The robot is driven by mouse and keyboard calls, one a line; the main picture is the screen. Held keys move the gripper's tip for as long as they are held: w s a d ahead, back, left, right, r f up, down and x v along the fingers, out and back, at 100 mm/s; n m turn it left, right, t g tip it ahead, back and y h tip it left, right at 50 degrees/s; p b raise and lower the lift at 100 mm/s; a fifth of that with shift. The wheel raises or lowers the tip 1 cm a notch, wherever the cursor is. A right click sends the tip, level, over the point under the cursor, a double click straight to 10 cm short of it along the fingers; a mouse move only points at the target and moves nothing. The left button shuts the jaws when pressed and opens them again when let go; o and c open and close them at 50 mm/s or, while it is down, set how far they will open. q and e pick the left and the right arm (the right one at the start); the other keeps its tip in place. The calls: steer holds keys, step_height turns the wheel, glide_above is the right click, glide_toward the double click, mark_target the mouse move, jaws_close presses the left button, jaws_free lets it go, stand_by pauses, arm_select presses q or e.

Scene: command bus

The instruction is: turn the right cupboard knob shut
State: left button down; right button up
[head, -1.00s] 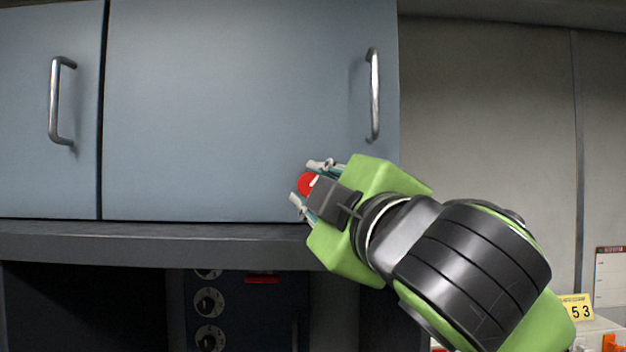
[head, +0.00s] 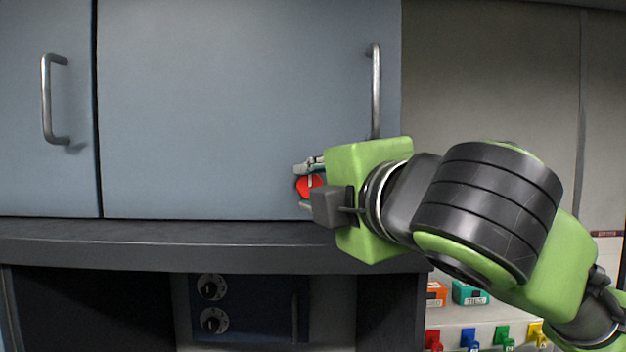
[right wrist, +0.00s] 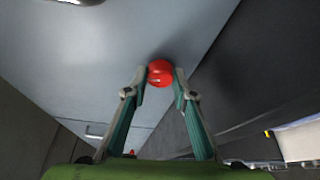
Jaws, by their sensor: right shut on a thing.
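The right cupboard knob (head: 309,186) is a round red knob low on the wide blue-grey door (head: 220,110), left of that door's bar handle. My right gripper (head: 304,187) comes from the right and is shut on the knob, one finger above it and one below. In the right wrist view the red knob (right wrist: 160,73) sits between the two fingertips (right wrist: 160,82). The gripper's body hides part of the knob in the head view, and I cannot tell how far it is turned. My left gripper is not in view.
The door's vertical handle (head: 376,92) rises just above my right gripper. A dark ledge (head: 180,243) runs below the doors, with a dial panel (head: 212,305) under it. Small coloured boxes (head: 470,292) and clips stand at the lower right.

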stand_by(0.4)
steer(key=o, duration=1.1)
steer(key=shift+w, duration=0.1)
steer(key=v, duration=1.2)
steer(key=shift+r, duration=0.1)
